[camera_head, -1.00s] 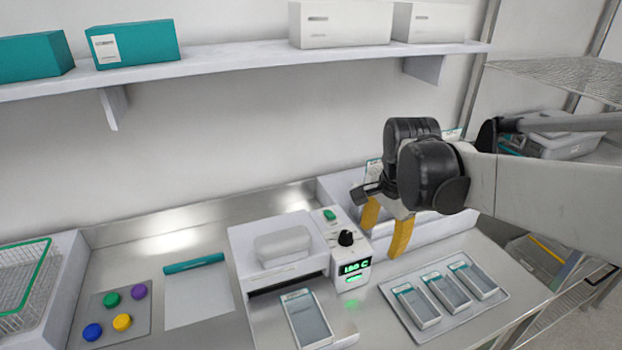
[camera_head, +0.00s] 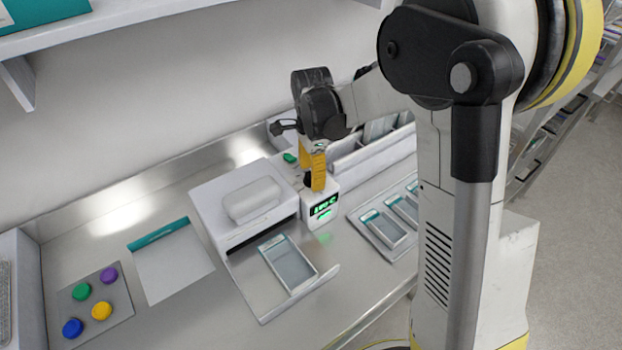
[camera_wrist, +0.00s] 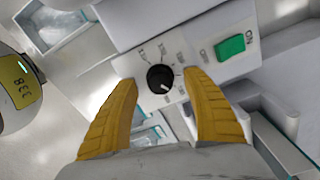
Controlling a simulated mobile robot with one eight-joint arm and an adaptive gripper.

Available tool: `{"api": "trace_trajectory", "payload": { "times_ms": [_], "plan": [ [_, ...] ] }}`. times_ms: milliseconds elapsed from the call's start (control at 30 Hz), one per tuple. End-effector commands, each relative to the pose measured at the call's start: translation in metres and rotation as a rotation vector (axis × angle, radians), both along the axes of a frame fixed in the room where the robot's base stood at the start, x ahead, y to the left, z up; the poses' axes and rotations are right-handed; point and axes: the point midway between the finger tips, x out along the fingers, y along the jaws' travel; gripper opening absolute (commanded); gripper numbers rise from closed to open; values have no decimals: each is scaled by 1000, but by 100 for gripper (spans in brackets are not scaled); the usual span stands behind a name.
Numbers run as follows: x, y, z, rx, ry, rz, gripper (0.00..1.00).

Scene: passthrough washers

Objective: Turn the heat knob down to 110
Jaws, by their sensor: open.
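The black heat knob (camera_wrist: 160,79) sits on the sealer's white control panel, with printed marks around it. In the wrist view it lies between and just beyond the two yellow fingertips of my gripper (camera_wrist: 164,92), which are apart and empty. In the head view my gripper (camera_head: 313,172) points down over the panel, and its fingers largely hide the knob. The green display (camera_head: 323,206) on the panel's front is lit, but its digits are too blurred to read surely.
A green ON switch (camera_wrist: 230,47) is beside the knob. The white sealer (camera_head: 240,200) has a pouch (camera_head: 288,264) on its front tray. A tray of pouches (camera_head: 385,228) lies to the right. Coloured buttons (camera_head: 92,300) sit at the left. A shelf (camera_head: 110,30) hangs above.

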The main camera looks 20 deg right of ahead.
Motion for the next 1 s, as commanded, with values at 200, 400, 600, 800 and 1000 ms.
{"api": "trace_trajectory", "payload": {
  "times_ms": [200,400,600,800,1000],
  "plan": [
    [0,0,-11,0,0,0,58],
    [0,0,-10,0,0,1,58],
    [0,0,-10,0,0,1,1],
    [0,0,-10,0,0,6,1],
    [0,0,-10,0,0,59,1]
  ]
}}
